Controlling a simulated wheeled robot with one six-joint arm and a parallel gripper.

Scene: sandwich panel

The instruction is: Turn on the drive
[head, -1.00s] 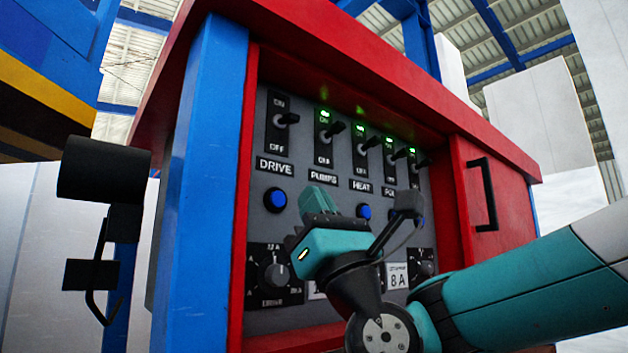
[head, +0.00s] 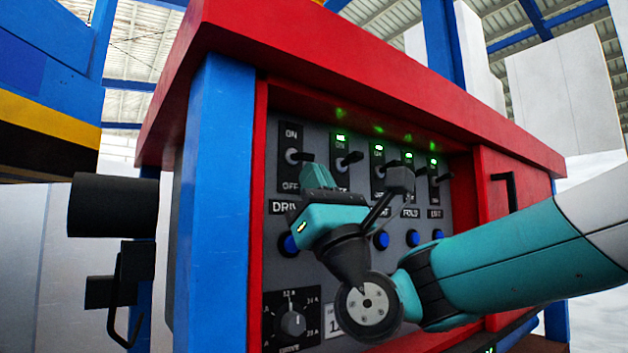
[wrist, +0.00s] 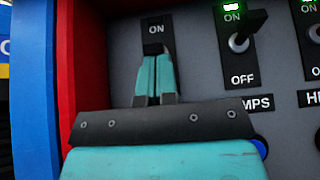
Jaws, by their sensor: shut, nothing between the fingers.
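The DRIVE switch (head: 293,156) is the leftmost toggle in the panel's top row, marked ON above and OFF below. No green light shows above it, and its lever sits lower than the tilted-up levers beside it. My gripper (head: 318,172) is shut and empty, just below and right of that lever in the head view. In the wrist view the closed fingertips (wrist: 154,60) lie in front of the switch plate (wrist: 183,40). They cover its lower part, and only a dark bit of lever (wrist: 153,48) shows above them. I cannot tell whether they touch.
The PUMPS switch (head: 347,160) and several more toggles to the right have lit green lamps. Blue buttons (head: 381,240) and a rotary knob (head: 292,323) lie below. The red rim and blue post (head: 218,200) border the panel closely on the left.

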